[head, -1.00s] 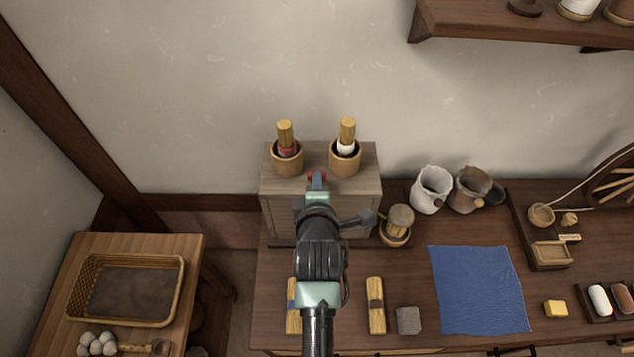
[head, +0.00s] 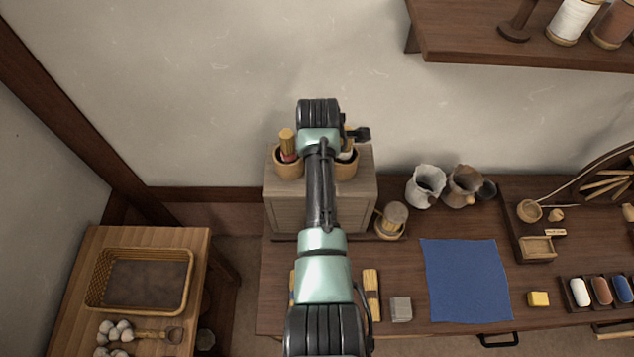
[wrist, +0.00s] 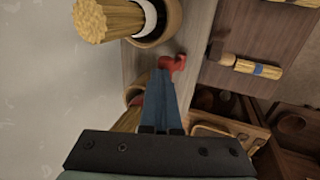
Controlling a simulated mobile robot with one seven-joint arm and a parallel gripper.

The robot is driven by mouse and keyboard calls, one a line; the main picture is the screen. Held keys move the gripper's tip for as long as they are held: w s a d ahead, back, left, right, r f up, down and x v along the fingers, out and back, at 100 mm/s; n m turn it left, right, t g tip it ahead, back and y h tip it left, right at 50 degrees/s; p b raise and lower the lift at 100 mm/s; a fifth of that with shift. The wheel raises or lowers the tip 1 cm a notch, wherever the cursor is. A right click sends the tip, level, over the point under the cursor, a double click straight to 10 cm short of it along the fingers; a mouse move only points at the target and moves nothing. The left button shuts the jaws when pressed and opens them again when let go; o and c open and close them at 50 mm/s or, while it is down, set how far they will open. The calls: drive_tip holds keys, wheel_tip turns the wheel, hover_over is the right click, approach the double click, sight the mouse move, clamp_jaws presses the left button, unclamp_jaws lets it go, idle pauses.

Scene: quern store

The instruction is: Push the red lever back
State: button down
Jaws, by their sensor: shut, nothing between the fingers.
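The red lever (wrist: 172,64) shows in the wrist view on top of the grey wooden cabinet, between two wooden cups. In the head view my arm hides it. My gripper (wrist: 161,76) is shut and empty, its blue fingers held together with the tips right beside the lever. I cannot tell whether they touch it. In the head view the fingers are hidden behind my arm, which reaches over the cabinet (head: 352,207).
On the cabinet, a cup with a red-banded brush (head: 288,160) stands left and a white-banded one (wrist: 149,24) right. A small mallet-like tool in a bowl (head: 391,221) and jugs (head: 426,186) stand to the right. A blue cloth (head: 466,280) lies on the bench.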

drive_tip(key=shift+w+f+g, duration=0.25)
drive_tip(key=shift+w+g, duration=0.1)
drive_tip(key=shift+g, duration=0.15)
drive_tip(key=shift+s+r, duration=0.25)
drive_tip(key=shift+r, duration=0.1)
drive_tip(key=shift+w+r+p, duration=0.15)
drive_tip(key=shift+r+p, duration=0.4)
drive_tip(key=shift+p, duration=0.15)
drive_tip(key=shift+r, duration=0.15)
